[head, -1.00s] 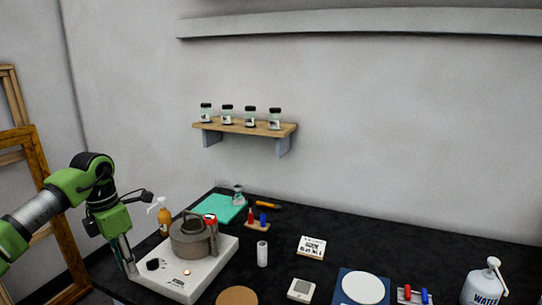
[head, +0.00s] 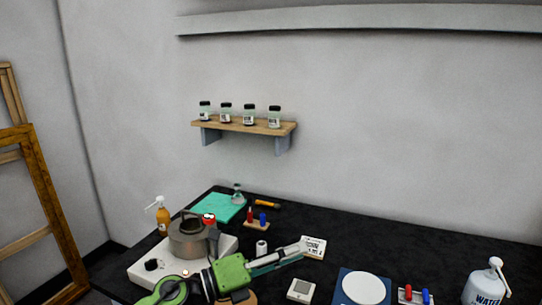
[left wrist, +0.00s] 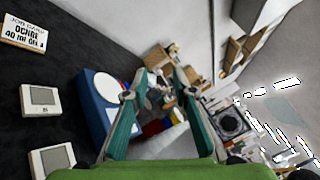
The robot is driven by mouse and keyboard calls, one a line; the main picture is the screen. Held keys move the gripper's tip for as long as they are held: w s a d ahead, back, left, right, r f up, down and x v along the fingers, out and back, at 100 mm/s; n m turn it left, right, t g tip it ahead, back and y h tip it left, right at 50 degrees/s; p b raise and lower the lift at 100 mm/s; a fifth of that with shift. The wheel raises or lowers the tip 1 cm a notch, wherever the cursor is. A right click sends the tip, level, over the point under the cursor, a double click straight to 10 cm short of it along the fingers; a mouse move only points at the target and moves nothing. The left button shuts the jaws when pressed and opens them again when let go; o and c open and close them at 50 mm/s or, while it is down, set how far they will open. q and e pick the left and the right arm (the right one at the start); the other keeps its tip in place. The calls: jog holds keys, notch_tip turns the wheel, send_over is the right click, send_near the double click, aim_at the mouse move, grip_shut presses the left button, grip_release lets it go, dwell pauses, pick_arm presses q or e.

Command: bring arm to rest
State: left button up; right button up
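My left arm is green, black and grey. Its gripper (head: 299,250) is over the front middle of the black bench in the head view, pointing right. Its tips look close to the white label card (head: 313,246) in the picture; I cannot tell the depth between them. In the left wrist view the two teal fingers (left wrist: 156,90) stand apart with nothing held between them. The white label card also shows in that view (left wrist: 24,33), off to the left of the fingers. My right gripper is not in view.
A metal pot (head: 190,243) stands on a white hot plate (head: 141,272) at the left. A white cylinder (head: 262,246) is beside the gripper. A blue scale (head: 345,276), small meter (head: 301,289) and water bottle (head: 485,288) stand at the right. The back right bench is clear.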

pick_arm(q)
jog(key=w+a+f+n+t+y, duration=0.15)
jog(key=a+n+t+y, duration=0.85)
jog(key=n, duration=1)
jog(key=s+a+f+n+g+y, duration=0.2)
jog(key=s+a+f+n+y, duration=0.1)
jog(key=a+f+n, duration=0.3)
jog(key=s+a+f+n+g+y, duration=0.1)
jog(key=s+a+f+n+y, duration=0.3)
jog(key=f, duration=0.3)
jog(key=s+a+f+n+g, duration=0.3)
jog(key=s+f+g, duration=0.4)
jog(key=s, duration=0.7)
jog(key=s+a+f+n+g, duration=0.2)
jog(key=s+f+n+g, duration=0.15)
jog(key=s+f, duration=0.75)
jog(key=s+f+g, duration=0.2)
jog(key=s+f, duration=0.1)
jog(key=f, duration=2.1)
jog(key=s+a+f+m+g, duration=0.1)
jog(key=s+a+f, duration=0.2)
jog(key=s+f, duration=1.3)
jog(key=shift+s, duration=0.8)
